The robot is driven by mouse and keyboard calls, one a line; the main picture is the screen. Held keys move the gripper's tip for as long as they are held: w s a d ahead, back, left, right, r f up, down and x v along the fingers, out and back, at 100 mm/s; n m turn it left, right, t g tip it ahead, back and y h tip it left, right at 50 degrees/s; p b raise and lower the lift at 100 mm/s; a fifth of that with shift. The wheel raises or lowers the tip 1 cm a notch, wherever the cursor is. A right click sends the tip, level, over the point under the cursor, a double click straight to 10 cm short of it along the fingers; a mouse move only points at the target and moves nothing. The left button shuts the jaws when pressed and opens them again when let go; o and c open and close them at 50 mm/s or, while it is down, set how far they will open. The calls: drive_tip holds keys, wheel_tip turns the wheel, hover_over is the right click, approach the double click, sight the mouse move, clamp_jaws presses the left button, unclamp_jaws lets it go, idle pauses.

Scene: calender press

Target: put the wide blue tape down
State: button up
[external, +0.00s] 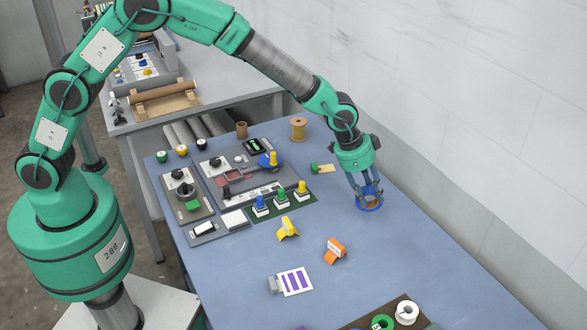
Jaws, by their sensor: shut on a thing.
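The wide blue tape (370,208) is a blue ring with a brown core, at the right part of the blue-grey table (240,270). My gripper (368,196) points down over it, and its fingers are shut on the tape. The tape is at or just above the table top; I cannot tell whether it touches. The fingers partly cover its upper rim.
An orange clip-like piece (335,250) and a yellow one (288,229) stand left of the tape. A dark tray (352,326) with white and green rolls is at the front. A control panel (235,175) fills the back left. Table right of the tape is clear.

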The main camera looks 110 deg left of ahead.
drive_tip(key=w+d+r+m+h, duration=0.1)
drive_tip(key=w+d, duration=0.4)
drive_tip(key=w, duration=0.5)
drive_tip(key=shift+w+r+m+b, duration=0.3)
drive_tip(key=shift+r+m+b, duration=0.2)
drive_tip(key=shift+m, duration=0.1)
drive_tip(key=shift+f, duration=0.1)
wheel_tip(320, 180, down, 6)
drive_tip(key=shift+b, duration=0.45)
drive_tip(key=shift+f, duration=0.1)
drive_tip(key=shift+f+b, duration=0.3)
drive_tip(key=shift+f, duration=1.55)
drive_tip(key=shift+f, duration=0.1)
drive_tip(key=o, duration=1.1)
drive_tip(key=shift+o, duration=0.2)
